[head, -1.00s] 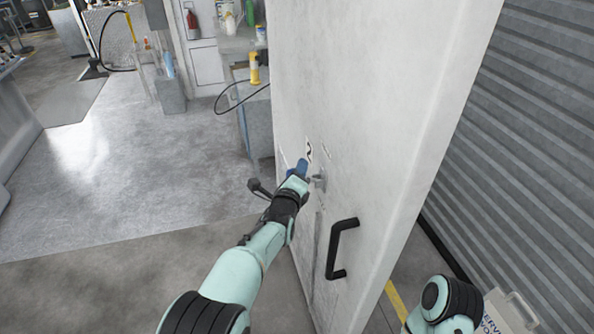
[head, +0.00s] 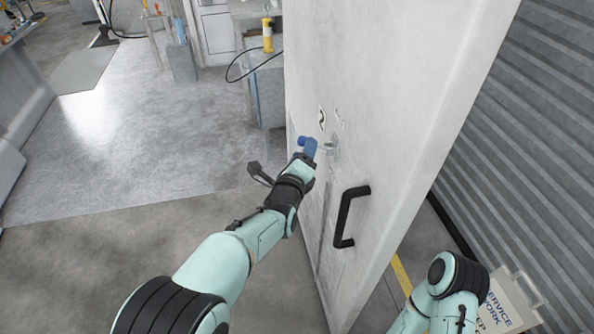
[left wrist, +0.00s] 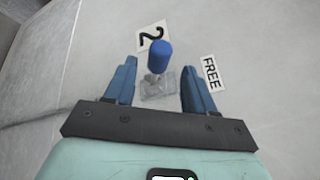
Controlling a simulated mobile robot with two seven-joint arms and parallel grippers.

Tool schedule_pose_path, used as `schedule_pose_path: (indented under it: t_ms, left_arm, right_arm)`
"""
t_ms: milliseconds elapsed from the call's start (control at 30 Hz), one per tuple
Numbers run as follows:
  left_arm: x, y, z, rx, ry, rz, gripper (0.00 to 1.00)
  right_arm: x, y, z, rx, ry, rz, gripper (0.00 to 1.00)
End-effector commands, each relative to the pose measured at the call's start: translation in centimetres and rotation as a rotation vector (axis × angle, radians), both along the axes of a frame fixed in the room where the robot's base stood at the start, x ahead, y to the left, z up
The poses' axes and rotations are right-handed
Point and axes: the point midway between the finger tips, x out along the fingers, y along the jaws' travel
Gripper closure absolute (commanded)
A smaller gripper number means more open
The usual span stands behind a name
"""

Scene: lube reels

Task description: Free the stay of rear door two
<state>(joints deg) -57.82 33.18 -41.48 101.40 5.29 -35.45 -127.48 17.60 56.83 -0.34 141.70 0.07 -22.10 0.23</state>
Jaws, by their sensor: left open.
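A pale grey door (head: 395,90) stands upright in the head view. On its face is a stay lever with a blue knob (left wrist: 159,56) on a short metal stem and a clear-grey base plate (left wrist: 158,88). A "2" label (left wrist: 151,36) and a "FREE" label (left wrist: 212,73) sit beside it. My left gripper (left wrist: 159,68) is open, with one blue finger on each side of the lever and gaps showing. In the head view my left gripper (head: 306,147) is close to the metal bracket (head: 332,147); the knob is hard to separate from my blue fingers there.
A black pull handle (head: 346,216) sticks out of the door below the bracket. A ribbed shutter wall (head: 530,130) and a white service sign (head: 505,300) are at right. The floor at left is open.

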Motion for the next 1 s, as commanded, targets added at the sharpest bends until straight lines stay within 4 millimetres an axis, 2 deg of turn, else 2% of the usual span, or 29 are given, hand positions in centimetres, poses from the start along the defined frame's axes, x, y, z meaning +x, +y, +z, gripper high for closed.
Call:
schedule_pose_path:
  t_ms: [33,200,400,1000]
  left_arm:
    - [-1.2,0.3,0.1,-0.003,0.0,-0.003,0.45]
    - [-4.1,1.2,0.4,-0.003,0.0,-0.003,0.45]
    - [-5.9,1.8,0.6,-0.001,-0.002,-0.001,0.45]
    - [-6.2,2.0,0.4,-0.001,0.003,0.001,0.45]
  right_arm:
    - [-0.1,0.0,-0.2,0.0,0.001,0.0,0.62]
    - [-0.1,0.0,-0.3,0.0,0.001,0.0,0.62]
    - [0.0,0.0,-0.2,0.0,0.0,0.0,0.62]
    - [0.0,0.0,-0.2,0.0,0.0,0.0,0.62]
